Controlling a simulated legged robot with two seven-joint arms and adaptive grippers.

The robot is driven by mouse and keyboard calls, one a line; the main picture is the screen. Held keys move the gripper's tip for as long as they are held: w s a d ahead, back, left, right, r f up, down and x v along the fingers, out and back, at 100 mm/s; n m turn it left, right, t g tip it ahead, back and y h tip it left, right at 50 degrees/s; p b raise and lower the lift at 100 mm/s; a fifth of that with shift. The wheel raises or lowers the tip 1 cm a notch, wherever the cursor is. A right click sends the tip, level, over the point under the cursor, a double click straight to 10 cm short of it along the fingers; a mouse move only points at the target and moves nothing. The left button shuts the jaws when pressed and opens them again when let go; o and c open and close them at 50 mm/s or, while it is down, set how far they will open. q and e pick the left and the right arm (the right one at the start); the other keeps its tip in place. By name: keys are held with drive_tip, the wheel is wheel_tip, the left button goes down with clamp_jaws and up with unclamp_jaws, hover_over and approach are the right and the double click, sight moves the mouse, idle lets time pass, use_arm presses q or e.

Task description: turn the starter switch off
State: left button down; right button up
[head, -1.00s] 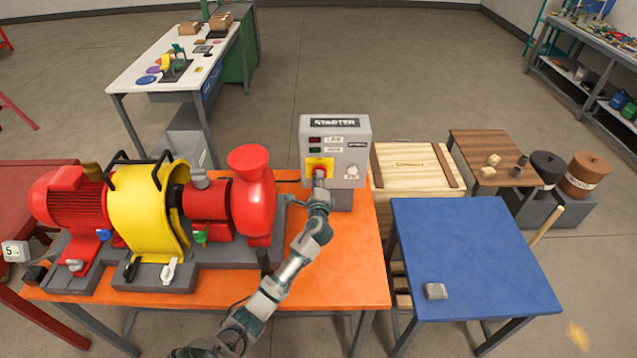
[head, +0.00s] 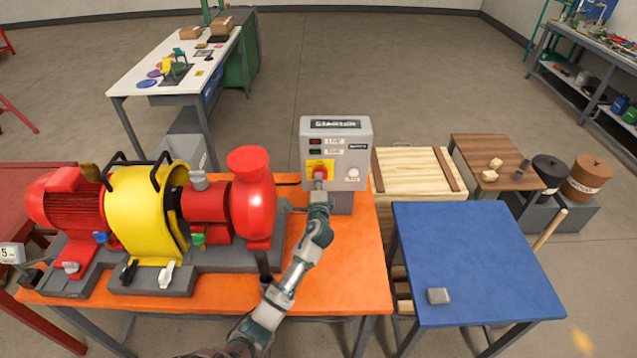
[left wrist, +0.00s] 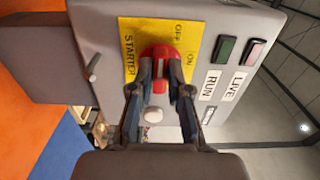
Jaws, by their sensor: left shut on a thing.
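The grey starter box (head: 345,172) stands at the right end of the orange table. Its yellow plate (left wrist: 184,42) has the words STARTER, OFF and ON in the left wrist view. The red switch knob (left wrist: 160,56) sits on this plate. My left gripper (left wrist: 161,88) is shut on the knob, with one finger on each side of it. In the head view my left gripper (head: 319,188) reaches the box from below and partly hides the knob (head: 319,173). I cannot tell exactly which mark the knob points to. My right gripper is not in view.
The red and yellow pump set (head: 150,215) is left of my arm on the orange table (head: 345,275). A blue table (head: 475,255) with a small grey block (head: 438,296) stands right. A wooden crate (head: 410,170) is behind it. On the box, a dark green RUN lamp (left wrist: 226,48) adjoins a pale pink LIVE lamp (left wrist: 256,52).

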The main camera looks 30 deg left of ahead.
use_arm(q)
drive_tip(key=c, duration=1.1)
unclamp_jaws()
drive_tip(key=shift+w, duration=0.1)
drive_tip(key=v, duration=1.1)
drive_tip(key=shift+s+d+f, duration=0.15)
drive_tip(key=shift+s+f, duration=0.1)
